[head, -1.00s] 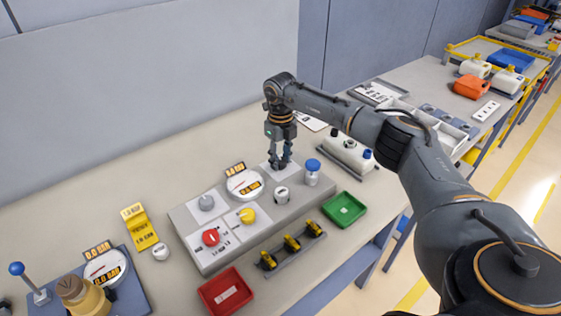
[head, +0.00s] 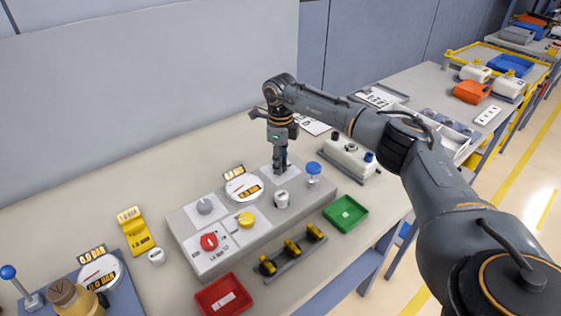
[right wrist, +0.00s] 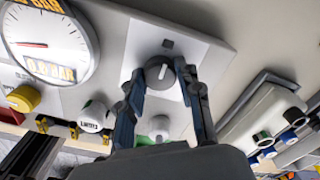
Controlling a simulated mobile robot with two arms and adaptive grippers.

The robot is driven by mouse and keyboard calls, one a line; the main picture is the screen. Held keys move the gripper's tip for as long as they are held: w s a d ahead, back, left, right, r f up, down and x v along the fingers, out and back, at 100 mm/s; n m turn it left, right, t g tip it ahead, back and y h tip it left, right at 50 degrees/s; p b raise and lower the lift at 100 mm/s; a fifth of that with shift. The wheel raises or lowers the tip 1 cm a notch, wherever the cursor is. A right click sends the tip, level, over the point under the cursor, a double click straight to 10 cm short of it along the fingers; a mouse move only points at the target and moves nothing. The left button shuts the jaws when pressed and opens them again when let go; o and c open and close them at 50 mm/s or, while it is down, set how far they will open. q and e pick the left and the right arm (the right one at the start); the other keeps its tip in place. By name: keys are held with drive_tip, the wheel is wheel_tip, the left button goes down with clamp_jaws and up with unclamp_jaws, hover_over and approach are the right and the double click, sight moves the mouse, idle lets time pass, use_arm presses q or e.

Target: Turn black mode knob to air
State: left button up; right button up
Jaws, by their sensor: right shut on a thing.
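The dark mode knob (right wrist: 160,72) sits on a white plate (right wrist: 133,50) at the back right of the grey console (head: 228,268). A pale pointer line shows on its face in the right wrist view. My right gripper (head: 281,171) points straight down over that plate, with its two fingers on either side of the knob, shut on it. In the head view the fingers hide the knob. The lettering around the knob is too small to read. My left gripper is not in view.
The console also carries a gauge (head: 244,189), a grey knob (head: 205,206), a red knob (head: 209,241), a yellow knob (head: 246,219) and a blue-capped part (head: 313,172). A green tray (head: 345,214) and a red tray (head: 224,297) stand in front.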

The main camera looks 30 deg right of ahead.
drive_tip(key=o, duration=1.2)
drive_tip(key=shift+c, duration=0.2)
drive_tip(key=shift+r, duration=0.1)
wheel_tip(320, 180, up, 12)
